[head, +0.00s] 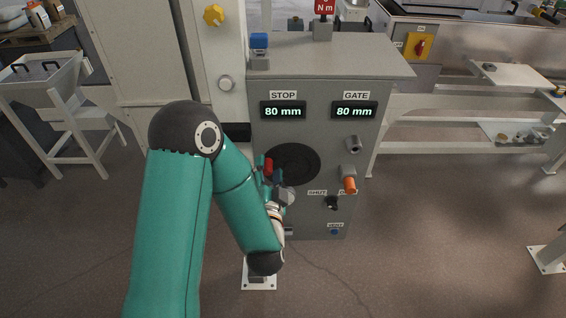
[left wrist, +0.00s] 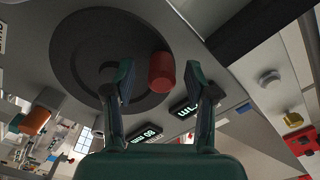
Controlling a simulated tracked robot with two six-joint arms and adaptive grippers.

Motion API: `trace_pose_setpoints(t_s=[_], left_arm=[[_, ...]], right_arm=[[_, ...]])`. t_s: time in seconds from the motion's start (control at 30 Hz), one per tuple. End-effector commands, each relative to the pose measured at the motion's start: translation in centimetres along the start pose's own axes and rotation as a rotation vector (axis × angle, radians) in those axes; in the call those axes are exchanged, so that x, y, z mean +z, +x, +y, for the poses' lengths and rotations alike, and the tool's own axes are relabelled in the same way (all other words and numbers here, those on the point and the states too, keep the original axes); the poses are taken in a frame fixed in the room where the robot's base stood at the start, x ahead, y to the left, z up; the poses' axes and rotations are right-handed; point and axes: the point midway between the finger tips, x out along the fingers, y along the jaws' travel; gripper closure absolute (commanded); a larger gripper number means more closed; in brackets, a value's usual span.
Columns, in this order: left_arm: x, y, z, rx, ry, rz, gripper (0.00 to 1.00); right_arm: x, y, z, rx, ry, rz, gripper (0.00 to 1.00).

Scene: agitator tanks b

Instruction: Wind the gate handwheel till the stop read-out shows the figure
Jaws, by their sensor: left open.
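The gate handwheel (head: 303,160) is a dark round disc on the front of a grey cabinet. Its red knob (head: 268,166) shows near the wheel's left edge, partly hidden by my gripper; it also shows in the left wrist view (left wrist: 161,70). The STOP read-out (head: 283,111) shows 80 mm. The GATE read-out (head: 354,111) also shows 80 mm. My left gripper (head: 272,178) is open at the knob. My right gripper is out of view.
The grey cabinet (head: 390,62) also carries an orange-tipped handle (head: 349,184) and a black switch (head: 333,202) to the wheel's lower right. A blue button (head: 334,232) is low on the front. A white table (head: 50,85) stands left. Floor on the right is largely clear.

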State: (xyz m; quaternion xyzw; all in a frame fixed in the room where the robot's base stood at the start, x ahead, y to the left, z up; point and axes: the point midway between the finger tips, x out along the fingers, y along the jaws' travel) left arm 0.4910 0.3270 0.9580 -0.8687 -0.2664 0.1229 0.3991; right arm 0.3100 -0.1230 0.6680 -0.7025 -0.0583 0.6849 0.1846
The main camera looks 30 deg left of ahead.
Motion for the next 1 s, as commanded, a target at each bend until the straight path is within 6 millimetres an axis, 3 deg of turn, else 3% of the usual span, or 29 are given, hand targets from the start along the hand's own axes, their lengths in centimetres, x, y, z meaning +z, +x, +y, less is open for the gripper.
trace_pose_setpoints(t_s=[0.17, 0.6, 1.0], left_arm=[[-0.03, 0.0, -0.09, 0.0, -0.163, 0.0, 0.45], [-0.02, 0.01, -0.31, 0.0, -0.834, 0.001, 0.45], [0.04, 0.02, -0.32, 0.0, -1.04, 0.001, 0.45]], right_arm=[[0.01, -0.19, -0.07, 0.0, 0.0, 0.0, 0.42], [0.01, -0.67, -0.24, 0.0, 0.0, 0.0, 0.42], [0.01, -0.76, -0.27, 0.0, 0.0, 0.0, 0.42]])
